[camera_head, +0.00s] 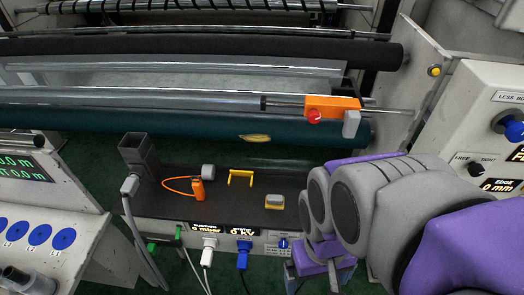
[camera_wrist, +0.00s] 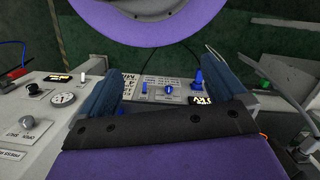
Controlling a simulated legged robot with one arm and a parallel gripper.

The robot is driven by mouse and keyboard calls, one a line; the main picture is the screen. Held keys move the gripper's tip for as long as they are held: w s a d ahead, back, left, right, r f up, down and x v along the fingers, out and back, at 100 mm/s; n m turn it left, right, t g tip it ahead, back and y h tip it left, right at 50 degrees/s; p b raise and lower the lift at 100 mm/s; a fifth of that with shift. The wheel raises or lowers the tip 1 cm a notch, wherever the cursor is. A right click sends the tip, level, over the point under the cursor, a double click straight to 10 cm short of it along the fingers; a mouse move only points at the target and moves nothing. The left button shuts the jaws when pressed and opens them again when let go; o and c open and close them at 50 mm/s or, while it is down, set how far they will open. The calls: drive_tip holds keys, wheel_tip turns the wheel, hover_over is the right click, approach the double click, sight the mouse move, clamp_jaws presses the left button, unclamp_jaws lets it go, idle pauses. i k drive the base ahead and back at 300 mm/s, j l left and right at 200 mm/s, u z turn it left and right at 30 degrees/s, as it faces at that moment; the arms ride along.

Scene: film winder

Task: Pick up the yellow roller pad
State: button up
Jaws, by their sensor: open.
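My gripper (camera_head: 322,262) is low at the right, beside the shelf's right end and apart from the block. In the wrist view my gripper (camera_wrist: 160,70) is open, its two blue fingers apart with nothing between them. The wrist view faces a panel with a blue knob (camera_wrist: 169,90); the block does not show there.
An orange tool with a looped cord (camera_head: 197,188) and a grey box (camera_head: 136,152) are farther left on the shelf. Long rollers (camera_head: 180,125) run behind it, with a yellow patch (camera_head: 255,138) on the green one. An orange slider (camera_head: 332,107) sits above. Plugged cables (camera_head: 208,245) hang in front.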

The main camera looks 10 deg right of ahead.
sight(273, 201)
drive_tip(key=i+j, duration=0.1)
drive_tip(key=j, duration=0.3)
drive_tip(key=i+j, duration=0.15)
drive_tip(key=j, duration=0.25)
drive_tip(key=i+j, duration=0.1)
drive_tip(key=j, duration=0.3)
drive_tip(key=i+j, duration=0.1)
drive_tip(key=j, duration=0.3)
drive_tip(key=j+z, duration=0.1)
drive_tip(key=z, duration=0.3)
drive_tip(key=j+z, duration=0.1)
drive_tip(key=z, duration=0.35)
drive_tip(key=j+z, duration=0.15)
drive_tip(key=z, duration=0.25)
drive_tip(key=j+z, duration=0.15)
drive_tip(key=z, duration=0.3)
